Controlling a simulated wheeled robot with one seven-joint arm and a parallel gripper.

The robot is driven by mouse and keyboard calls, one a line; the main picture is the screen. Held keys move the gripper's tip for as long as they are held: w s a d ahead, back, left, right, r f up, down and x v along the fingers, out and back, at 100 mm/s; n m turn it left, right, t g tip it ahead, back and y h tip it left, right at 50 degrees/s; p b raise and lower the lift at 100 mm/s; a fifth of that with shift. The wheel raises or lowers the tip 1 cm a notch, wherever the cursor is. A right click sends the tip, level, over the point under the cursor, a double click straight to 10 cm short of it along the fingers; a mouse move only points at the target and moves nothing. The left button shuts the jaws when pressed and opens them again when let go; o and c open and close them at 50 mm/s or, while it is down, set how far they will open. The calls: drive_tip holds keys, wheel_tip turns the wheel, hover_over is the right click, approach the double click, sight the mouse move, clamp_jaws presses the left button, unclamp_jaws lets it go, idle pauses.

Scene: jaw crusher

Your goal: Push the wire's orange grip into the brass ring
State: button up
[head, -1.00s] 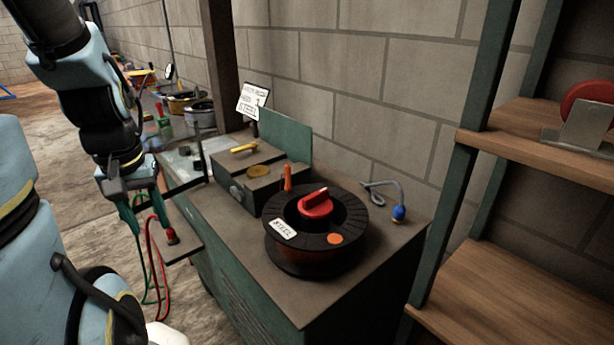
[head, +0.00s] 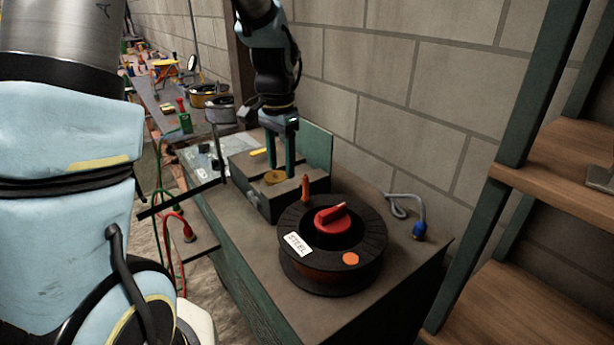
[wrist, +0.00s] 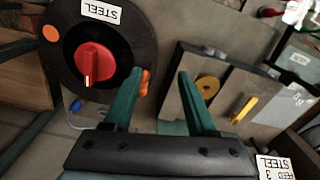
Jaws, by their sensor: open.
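The wire's orange grip (head: 305,187) stands upright between the black spool and the grey block, close to the spool's rim. In the wrist view the orange grip (wrist: 144,82) shows just inside my left finger, which partly hides it. The brass ring (head: 275,177) lies on top of the grey block; it also shows in the wrist view (wrist: 208,87), to the right of my right finger. My gripper (head: 281,172) is open and empty, pointing down over the block near the ring. Its two green fingers also show in the wrist view (wrist: 160,74). The wire itself is not distinguishable.
The black spool (head: 293,267) with a red knob (head: 331,217) and a STEEL label stands on the cabinet. The block (head: 295,205) carries a yellow handle (head: 258,152). A blue-ended grey cable (head: 418,230) lies by the wall. A wooden shelf (head: 545,150) stands at right.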

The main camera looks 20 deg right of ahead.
sight(305, 197)
drive_tip(key=d+m, duration=0.1)
drive_tip(key=d, duration=0.2)
drive_tip(key=d+m, duration=0.1)
drive_tip(key=d, duration=0.2)
drive_tip(key=shift+w+r, duration=0.1)
drive_tip(key=shift+r, duration=0.1)
drive_tip(key=shift+a, duration=0.1)
wheel_tip(305, 197, down, 9)
drive_tip(key=b, duration=0.6)
drive_tip(key=shift+p, duration=0.4)
idle(0.8)
drive_tip(key=shift+c, duration=0.3)
clamp_jaws()
